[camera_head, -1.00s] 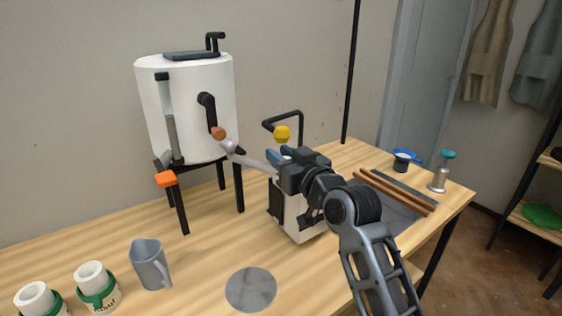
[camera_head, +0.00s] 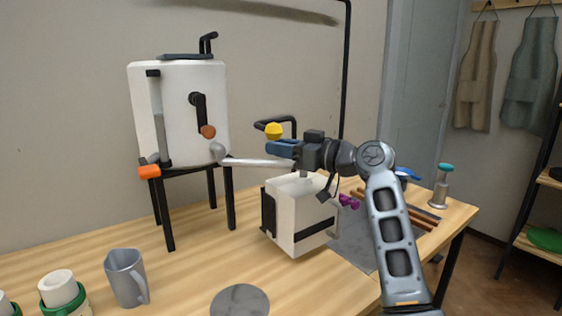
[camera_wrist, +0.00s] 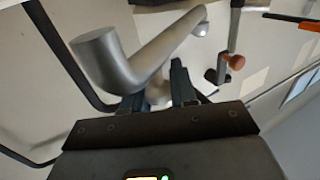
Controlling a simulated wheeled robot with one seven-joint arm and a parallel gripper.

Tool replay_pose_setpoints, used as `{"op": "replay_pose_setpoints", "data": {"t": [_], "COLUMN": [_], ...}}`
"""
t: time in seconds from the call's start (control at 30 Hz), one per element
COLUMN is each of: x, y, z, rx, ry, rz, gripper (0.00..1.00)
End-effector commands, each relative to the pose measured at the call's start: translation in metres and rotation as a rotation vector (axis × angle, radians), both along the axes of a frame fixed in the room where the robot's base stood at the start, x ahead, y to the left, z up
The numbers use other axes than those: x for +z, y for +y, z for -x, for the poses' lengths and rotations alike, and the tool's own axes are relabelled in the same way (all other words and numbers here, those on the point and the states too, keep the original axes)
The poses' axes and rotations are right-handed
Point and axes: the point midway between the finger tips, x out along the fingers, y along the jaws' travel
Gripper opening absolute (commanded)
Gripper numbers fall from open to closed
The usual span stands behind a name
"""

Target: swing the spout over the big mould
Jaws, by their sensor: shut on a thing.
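The grey spout (camera_head: 255,162) reaches right from a joint by the white tank (camera_head: 190,115). Its downturned end (camera_head: 304,173) shows under my gripper, at the open top of the white, box-shaped big mould (camera_head: 300,222). I cannot tell its exact height above the opening. My gripper (camera_head: 283,148) is shut on the spout near that end. In the wrist view, the spout (camera_wrist: 160,50) and its thick bent end (camera_wrist: 98,50) cross in front of the fingers (camera_wrist: 157,92), which hide the grasp in part.
A yellow knob (camera_head: 274,131) and a bent black rod (camera_head: 258,125) are close behind my gripper. An orange lever (camera_head: 150,171) is on the tank's left. A grey jug (camera_head: 125,278), a round grey slab (camera_head: 240,301) and a green-banded cup (camera_head: 58,289) stand in front. Purple clamps (camera_head: 348,202) are at the mould's right.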

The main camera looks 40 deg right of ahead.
Motion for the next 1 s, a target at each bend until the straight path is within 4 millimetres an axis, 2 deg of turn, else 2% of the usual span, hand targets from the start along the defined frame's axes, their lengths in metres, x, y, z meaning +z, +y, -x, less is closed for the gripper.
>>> {"op": "replay_pose_setpoints", "data": {"t": [0.53, 0.57, 0.6, 0.8, 1.0], "x": [0.0028, 0.0028, 0.0028, 0.0017, 0.0007], "y": [-0.0006, -0.0004, -0.0005, -0.0008, -0.0013], "z": [-0.0030, -0.0030, -0.0029, -0.0029, -0.0026], "rx": [0.025, 0.025, 0.025, 0.024, 0.024], "ry": [-0.004, -0.004, -0.004, -0.001, 0.000], "rz": [0.001, 0.001, 0.001, 0.001, 0.000], "gripper": [0.00, 0.28, 0.32, 0.50, 0.50]}}
